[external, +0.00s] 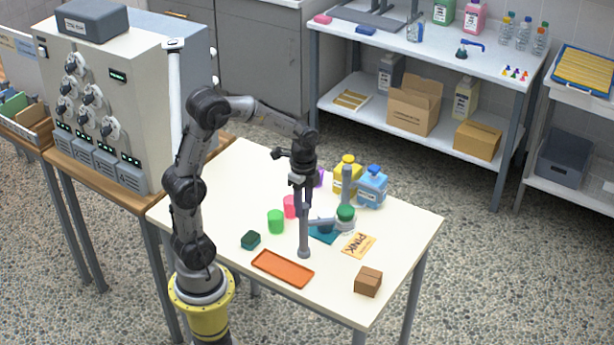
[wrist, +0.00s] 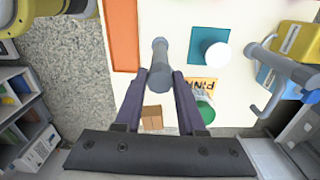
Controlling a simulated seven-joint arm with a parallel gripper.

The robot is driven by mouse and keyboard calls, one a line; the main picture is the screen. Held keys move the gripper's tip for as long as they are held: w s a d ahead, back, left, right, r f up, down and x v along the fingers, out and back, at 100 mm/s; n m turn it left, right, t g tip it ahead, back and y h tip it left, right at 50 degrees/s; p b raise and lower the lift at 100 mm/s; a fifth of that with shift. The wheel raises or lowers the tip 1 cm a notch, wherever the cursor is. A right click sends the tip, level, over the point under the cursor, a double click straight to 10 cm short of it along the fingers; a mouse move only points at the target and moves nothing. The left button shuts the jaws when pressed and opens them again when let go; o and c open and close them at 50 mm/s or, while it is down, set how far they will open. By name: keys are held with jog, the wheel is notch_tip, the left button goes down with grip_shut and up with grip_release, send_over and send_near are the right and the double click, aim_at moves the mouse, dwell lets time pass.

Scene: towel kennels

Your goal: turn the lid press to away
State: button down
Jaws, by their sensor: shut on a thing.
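My gripper (external: 303,208) points down over the table, its dark fingers shut on a grey rod. The rod (external: 304,235) extends below the fingers to a wider lower end near the tabletop. In the wrist view the rod (wrist: 160,62) lies between the fingertips (wrist: 160,85). A grey bent-pipe fixture (wrist: 285,68) beside the bottles may be the lid press; I cannot tell whether the rod belongs to it. Its upright (external: 346,182) shows behind the green-lidded jar (external: 346,214). In the wrist view a finger partly hides the green lid (wrist: 206,111).
A teal mat (external: 325,237) and the PINK card (external: 359,245) lie near the rod. Yellow (external: 347,178) and blue (external: 371,188) bottles stand behind. An orange tray (external: 282,269), a small carton (external: 368,281) and a green block (external: 251,240) are in front. The right table corner is clear.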

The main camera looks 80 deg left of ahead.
jog(key=m, duration=0.4)
jog(key=shift+r+m, duration=0.1)
jog(key=shift+m, duration=2.1)
jog(key=shift+c, duration=2.4)
grip_release()
notch_tip(320, 180, up, 14)
